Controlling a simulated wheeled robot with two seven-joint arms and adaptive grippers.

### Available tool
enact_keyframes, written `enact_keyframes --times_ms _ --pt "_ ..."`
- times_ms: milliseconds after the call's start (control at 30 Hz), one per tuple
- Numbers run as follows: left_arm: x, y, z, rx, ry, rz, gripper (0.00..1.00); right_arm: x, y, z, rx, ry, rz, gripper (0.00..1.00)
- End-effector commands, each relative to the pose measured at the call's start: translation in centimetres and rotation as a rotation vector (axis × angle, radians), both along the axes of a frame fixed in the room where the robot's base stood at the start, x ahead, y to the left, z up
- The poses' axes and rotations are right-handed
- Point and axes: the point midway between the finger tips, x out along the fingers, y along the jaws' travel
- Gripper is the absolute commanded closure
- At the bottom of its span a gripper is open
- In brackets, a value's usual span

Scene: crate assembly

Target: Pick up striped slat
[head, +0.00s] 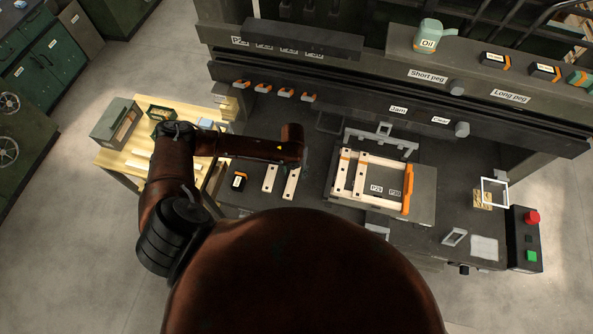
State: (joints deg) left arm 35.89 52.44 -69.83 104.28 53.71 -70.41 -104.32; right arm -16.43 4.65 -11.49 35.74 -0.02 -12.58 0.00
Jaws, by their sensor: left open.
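Two pale wooden slats lie side by side on the dark bench, left of the fixture: a left slat (269,179) and a right slat (291,184). Each has small dark marks, but I cannot tell which one is striped. My left arm reaches in from the left, and its wrist is above and just beyond the right slat. My left gripper (304,167) points down there, open, small and dark against the bench. Its fingers are hard to make out, and I see nothing held in it. My right gripper is not in view.
A fixture holding a pale frame with an orange bar (408,188) stands to the right. A black labelled box (238,181) sits left of the slats. Several orange-topped parts line the bench's back. A wooden side table (140,155) stands left. A red button (532,217) is far right.

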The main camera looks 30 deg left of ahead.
Motion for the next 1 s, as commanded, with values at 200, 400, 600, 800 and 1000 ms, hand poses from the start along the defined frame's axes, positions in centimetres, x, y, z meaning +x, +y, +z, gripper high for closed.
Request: enact_keyframes --times_ms 200,400,600,800,1000 --pt "0.3 0.5 -1.8 0.01 0.005 -0.027 0.51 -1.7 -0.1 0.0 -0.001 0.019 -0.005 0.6" --pt "0.5 0.8 -3.8 0.011 0.005 -0.025 0.51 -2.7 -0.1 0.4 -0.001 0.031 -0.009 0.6" --pt "0.6 1.2 -6.7 0.009 0.004 -0.023 0.51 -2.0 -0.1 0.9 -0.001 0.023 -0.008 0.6" --pt "0.6 1.3 -7.7 0.01 0.002 -0.022 0.51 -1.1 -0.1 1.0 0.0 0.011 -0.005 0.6" --pt "0.6 1.3 -7.7 0.01 0.002 -0.022 0.53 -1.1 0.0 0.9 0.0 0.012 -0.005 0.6"
